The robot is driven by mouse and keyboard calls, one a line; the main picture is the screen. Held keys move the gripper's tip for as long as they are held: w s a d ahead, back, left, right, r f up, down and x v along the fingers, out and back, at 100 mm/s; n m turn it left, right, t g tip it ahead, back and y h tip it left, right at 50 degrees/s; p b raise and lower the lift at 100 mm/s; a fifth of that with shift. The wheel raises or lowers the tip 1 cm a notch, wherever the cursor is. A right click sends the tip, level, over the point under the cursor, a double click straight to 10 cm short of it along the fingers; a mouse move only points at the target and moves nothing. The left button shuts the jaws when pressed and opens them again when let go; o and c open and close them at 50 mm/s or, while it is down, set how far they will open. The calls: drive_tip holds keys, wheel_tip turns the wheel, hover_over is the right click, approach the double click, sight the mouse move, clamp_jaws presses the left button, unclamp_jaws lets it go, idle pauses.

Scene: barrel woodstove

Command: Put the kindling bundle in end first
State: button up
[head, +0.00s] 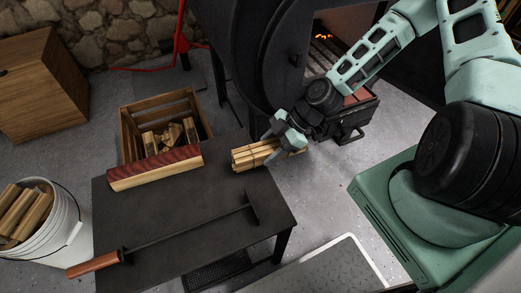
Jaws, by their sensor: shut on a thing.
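The kindling bundle (252,156) is a small tied stack of pale sticks near the right back edge of the dark table. My gripper (287,143) is shut on the bundle, which lies roughly level, pointing left and right in the picture. I cannot tell whether the bundle touches the tabletop or hangs just above it. The black barrel stove (262,50) stands behind, with its round door swung open to the left. Its opening (323,52) shows orange flames over a grate, partly hidden by my arm.
On the table (175,215) lie a split log (155,168) and a long wooden-handled iron tool (190,232). A wooden crate of wood pieces (125,135) stands behind it. A white bucket of split wood (62,245) stands at left.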

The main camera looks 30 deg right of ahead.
drive_tip(key=shift+o, duration=0.3)
drive_tip(key=c, duration=0.5)
drive_tip(key=shift+w+d+r, duration=0.1)
drive_tip(key=shift+w+d, duration=0.05)
drive_tip(key=shift+d, duration=0.15)
drive_tip(key=d+r+m+t+h+p, duration=0.2)
drive_tip(key=d+m, duration=0.4)
drive_tip(key=d, duration=0.5)
drive_tip(key=d+r+m+t+h+p, duration=0.2)
drive_tip(key=d+m, duration=0.5)
drive_tip(key=d, duration=0.5)
drive_tip(key=d+r+m+t+h+p, duration=0.1)
drive_tip(key=d+m+t+p, duration=0.2)
drive_tip(key=d, duration=0.9)
drive_tip(key=m+t, duration=0.1)
drive_tip(key=m, duration=0.2)
drive_tip(key=shift+r+h+p, duration=0.35)
drive_tip(key=shift+r+h, duration=0.05)
drive_tip(key=shift+d, duration=0.1)
